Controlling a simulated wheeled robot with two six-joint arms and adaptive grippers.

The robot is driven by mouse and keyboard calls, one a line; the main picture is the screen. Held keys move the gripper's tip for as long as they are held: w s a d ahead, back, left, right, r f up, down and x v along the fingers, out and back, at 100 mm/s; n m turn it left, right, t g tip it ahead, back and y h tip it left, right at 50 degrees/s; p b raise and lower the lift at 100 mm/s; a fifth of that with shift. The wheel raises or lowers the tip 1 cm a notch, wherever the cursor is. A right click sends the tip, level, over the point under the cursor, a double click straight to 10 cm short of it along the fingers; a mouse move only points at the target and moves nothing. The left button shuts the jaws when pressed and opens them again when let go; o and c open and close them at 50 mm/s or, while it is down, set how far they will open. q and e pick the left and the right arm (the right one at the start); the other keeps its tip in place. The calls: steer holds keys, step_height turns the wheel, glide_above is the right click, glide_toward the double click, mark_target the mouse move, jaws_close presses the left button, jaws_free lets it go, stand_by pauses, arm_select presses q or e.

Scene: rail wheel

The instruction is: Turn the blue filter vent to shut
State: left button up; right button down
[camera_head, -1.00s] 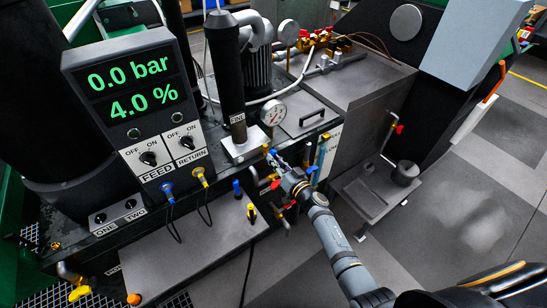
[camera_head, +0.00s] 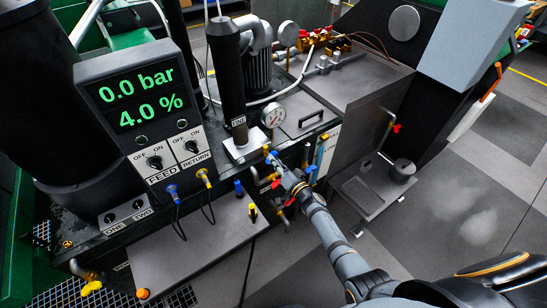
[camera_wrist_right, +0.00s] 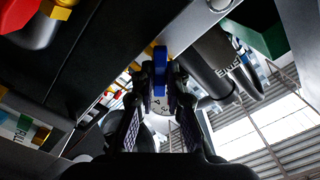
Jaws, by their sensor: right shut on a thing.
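The blue filter vent handle (camera_head: 270,153) is a small blue lever at the front edge of the machine deck, just below the filter's base plate. My right gripper (camera_head: 274,159) reaches up to it from the lower right and is shut on it. In the right wrist view the blue lever (camera_wrist_right: 160,68) stands upright between the two black fingertips (camera_wrist_right: 159,88), its top showing beyond them. The fingers hide its lower part. The black filter column (camera_head: 229,85), with a tag at its foot, stands behind the handle. My left gripper is not in view.
The display panel (camera_head: 136,98) reads 0.0 bar and 4.0 %. A pressure gauge (camera_head: 274,115) stands close beside my gripper. Open floor (camera_head: 470,200) lies to the right.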

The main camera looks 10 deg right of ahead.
steer(key=m+p, duration=0.3)
steer(key=m, duration=0.1)
steer(key=shift+m, duration=0.3)
stand_by(0.3)
steer(key=m+p, duration=0.2)
steer(key=m, duration=0.2)
steer(key=c, duration=1.2)
jaws_free()
